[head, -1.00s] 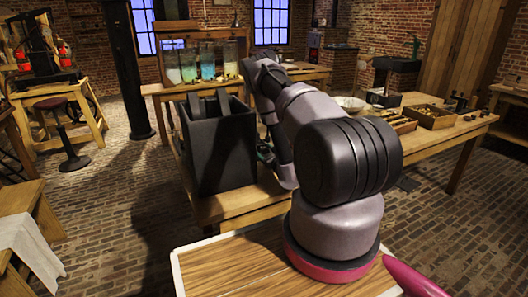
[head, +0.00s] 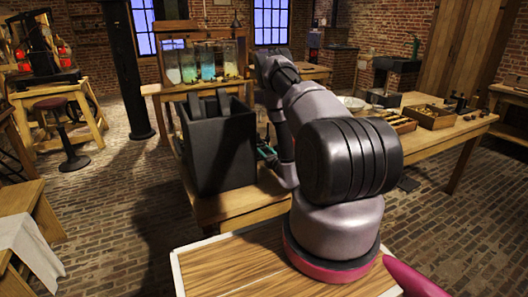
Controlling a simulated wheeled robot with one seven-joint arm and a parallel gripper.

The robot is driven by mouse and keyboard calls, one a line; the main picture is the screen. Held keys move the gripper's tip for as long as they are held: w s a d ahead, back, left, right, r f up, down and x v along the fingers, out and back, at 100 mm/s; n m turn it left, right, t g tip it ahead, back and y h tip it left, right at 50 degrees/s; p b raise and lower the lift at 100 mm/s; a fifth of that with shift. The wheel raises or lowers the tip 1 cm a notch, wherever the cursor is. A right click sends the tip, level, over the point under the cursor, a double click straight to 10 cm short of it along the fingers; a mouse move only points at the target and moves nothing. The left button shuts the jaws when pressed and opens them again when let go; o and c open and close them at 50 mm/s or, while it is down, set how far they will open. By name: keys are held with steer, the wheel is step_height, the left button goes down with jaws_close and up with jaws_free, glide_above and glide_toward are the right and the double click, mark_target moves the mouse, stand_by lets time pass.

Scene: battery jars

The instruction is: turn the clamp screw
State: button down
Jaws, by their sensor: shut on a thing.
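My arm rises in front of the workbench (head: 228,207) and bends down behind its own thick links. My gripper is hidden behind the arm, so its fingers and anything between them do not show. The clamp screw cannot be made out. A large black open-topped box (head: 222,150) stands on the bench left of my forearm, with dark upright slabs (head: 208,107) showing at its top. A small dark and teal item (head: 266,152) shows between the box and my forearm; it is too small to tell what it is.
Glass jars with bluish and pale liquid (head: 207,62) stand on a wooden stand at the back. On the bench's right are a pale bowl (head: 352,103), wooden trays of small parts (head: 431,117) and small dark bottles (head: 460,103). The bench's right front is clear.

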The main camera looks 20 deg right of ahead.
steer(key=m, duration=0.5)
steer(key=shift+d+m, duration=0.1)
steer(key=shift+m, duration=0.2)
stand_by(0.4)
steer(key=shift+c, duration=2.2)
jaws_free()
steer(key=shift+s, duration=0.15)
steer(key=s, duration=1)
steer(key=shift+s+d, duration=0.1)
steer(key=shift+s, duration=0.2)
steer(key=shift+f, duration=0.1)
